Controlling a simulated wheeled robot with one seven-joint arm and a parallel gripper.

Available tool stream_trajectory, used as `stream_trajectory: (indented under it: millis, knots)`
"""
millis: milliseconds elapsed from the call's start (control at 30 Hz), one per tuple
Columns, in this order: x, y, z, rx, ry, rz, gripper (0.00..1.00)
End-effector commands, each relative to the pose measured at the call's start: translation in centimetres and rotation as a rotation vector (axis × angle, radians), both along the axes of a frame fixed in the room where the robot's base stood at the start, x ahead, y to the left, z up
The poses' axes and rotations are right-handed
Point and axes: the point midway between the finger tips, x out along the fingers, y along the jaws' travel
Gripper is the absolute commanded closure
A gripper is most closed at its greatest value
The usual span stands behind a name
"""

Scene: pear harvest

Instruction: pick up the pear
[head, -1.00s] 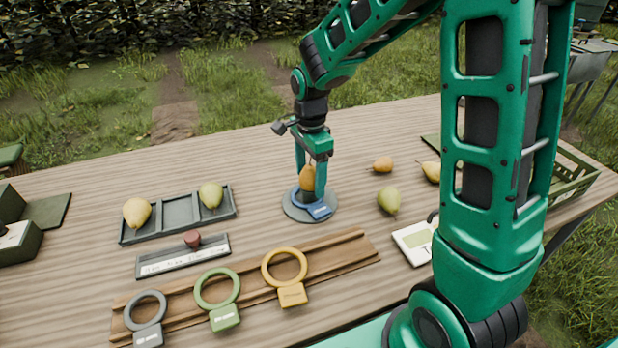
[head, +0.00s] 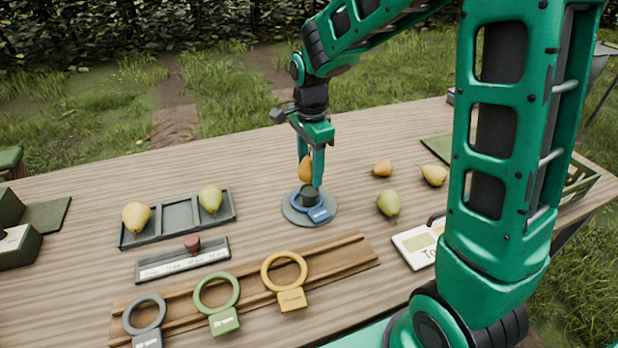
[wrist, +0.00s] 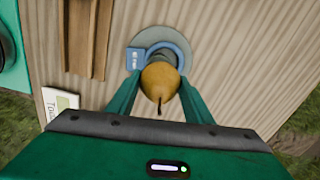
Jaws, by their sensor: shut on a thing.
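My gripper (head: 311,171) is shut on an orange-yellow pear (head: 305,168). The pear is upright, just above a dark post (head: 310,195) on a round grey base (head: 292,211). A blue ring with a tag (head: 320,214) lies on that base around the post. In the wrist view the pear (wrist: 160,82) sits between the two fingers, its stem toward the camera, and hides part of the post and base.
Two pears lie in a grey sectioned tray (head: 177,236) at left. Loose pears (head: 388,204) lie right of the base. Grey, green and yellow rings (head: 284,270) rest on a wooden rack (head: 340,255) in front. A white card (head: 412,246) lies at right.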

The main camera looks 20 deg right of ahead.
Motion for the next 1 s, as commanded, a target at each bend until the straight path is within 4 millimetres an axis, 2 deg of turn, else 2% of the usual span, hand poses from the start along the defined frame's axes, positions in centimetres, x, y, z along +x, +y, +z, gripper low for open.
stream_trajectory:
  millis: [33, 300, 600, 767, 867, 1000]
  knots:
    - [-0.2, 0.8, 0.9, 0.002, -0.004, 0.004, 0.79]
    - [-2.1, 6.4, 4.3, 0.0, -0.003, 0.005, 0.79]
    - [-3.5, 10.3, 6.8, 0.0, -0.002, 0.001, 0.79]
    - [-3.8, 10.4, 7.3, 0.0, 0.0, -0.001, 0.79]
    - [-4.1, 9.5, 7.5, 0.0, -0.001, -0.003, 0.79]
    - [-4.5, 7.3, 7.9, -0.001, -0.002, -0.006, 0.79]
